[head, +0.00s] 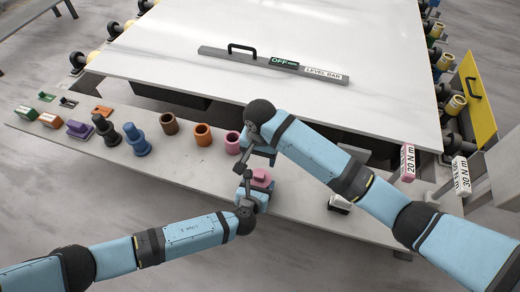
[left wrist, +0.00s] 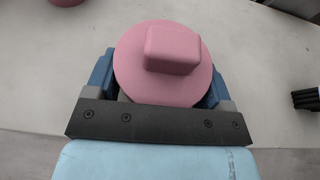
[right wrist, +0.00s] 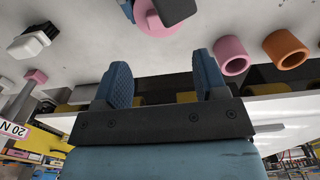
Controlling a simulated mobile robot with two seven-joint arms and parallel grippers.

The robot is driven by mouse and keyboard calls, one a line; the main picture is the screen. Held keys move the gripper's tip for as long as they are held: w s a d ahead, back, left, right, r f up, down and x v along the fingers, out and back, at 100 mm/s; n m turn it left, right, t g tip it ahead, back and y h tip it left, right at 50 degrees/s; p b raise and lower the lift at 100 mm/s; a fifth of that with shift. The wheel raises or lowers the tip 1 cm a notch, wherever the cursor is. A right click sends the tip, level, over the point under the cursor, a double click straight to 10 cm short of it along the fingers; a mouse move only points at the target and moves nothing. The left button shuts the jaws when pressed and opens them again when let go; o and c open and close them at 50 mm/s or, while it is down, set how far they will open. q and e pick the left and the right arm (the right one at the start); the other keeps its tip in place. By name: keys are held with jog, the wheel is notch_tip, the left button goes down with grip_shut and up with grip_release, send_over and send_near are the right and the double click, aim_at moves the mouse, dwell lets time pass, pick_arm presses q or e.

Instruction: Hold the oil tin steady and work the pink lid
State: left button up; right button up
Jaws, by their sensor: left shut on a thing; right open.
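The pink lid (head: 261,177) is a round disc with a raised block-shaped knob. In the left wrist view the lid (left wrist: 128,72) fills the space between the fingers of my left gripper (left wrist: 160,78), which is shut on the tin beneath it. The tin's body is mostly hidden by the lid and my gripper. My right gripper (right wrist: 163,82) is open with nothing between its fingers. Part of the lid (right wrist: 150,24) shows beyond its fingertips at the top of the right wrist view, apart from them.
Pink (head: 233,142), orange (head: 203,135) and brown (head: 170,124) cups stand left of the lid on the front ledge. Blue (head: 135,140) and black (head: 106,128) pieces stand farther left. A level bar (head: 225,56) lies on the pale slab (head: 160,50) behind.

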aim_at(260, 173)
notch_tip(260, 173, down, 9)
jog(key=shift+f, duration=0.2)
dwell(0.3)
jog(key=c, duration=1.1)
